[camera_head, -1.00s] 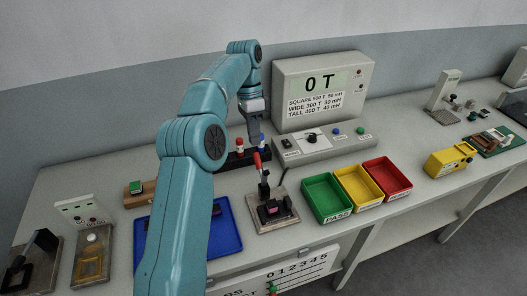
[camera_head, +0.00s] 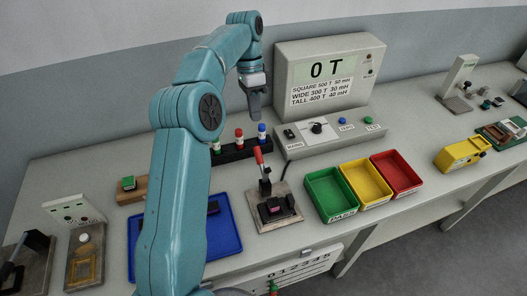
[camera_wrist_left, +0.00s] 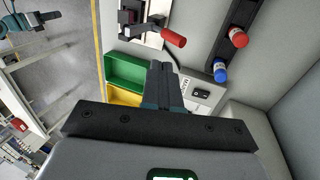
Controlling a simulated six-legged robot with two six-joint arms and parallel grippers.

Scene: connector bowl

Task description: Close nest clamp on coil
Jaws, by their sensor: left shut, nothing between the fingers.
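The nest clamp (camera_head: 265,186) stands on a metal base plate (camera_head: 290,222) in the middle of the bench. Its red handle (camera_head: 258,156) points up, leaning slightly left. A dark piece with a pink patch, seemingly the coil (camera_head: 274,208), sits in the nest; its seating is hard to tell. My left gripper (camera_head: 255,108) is shut and empty, above and behind the handle, apart from it. In the left wrist view its fingers (camera_wrist_left: 165,85) are together, and the red handle (camera_wrist_left: 172,38) lies beyond them. My right gripper (camera_wrist_left: 48,16) shows small at that view's upper left.
A black rack (camera_head: 237,153) with red, blue and green-topped pieces stands behind the clamp. The tester (camera_head: 330,85) is behind it. Green (camera_head: 332,194), yellow (camera_head: 365,182) and red (camera_head: 397,172) bins stand right of the clamp, a blue tray (camera_head: 228,230) left.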

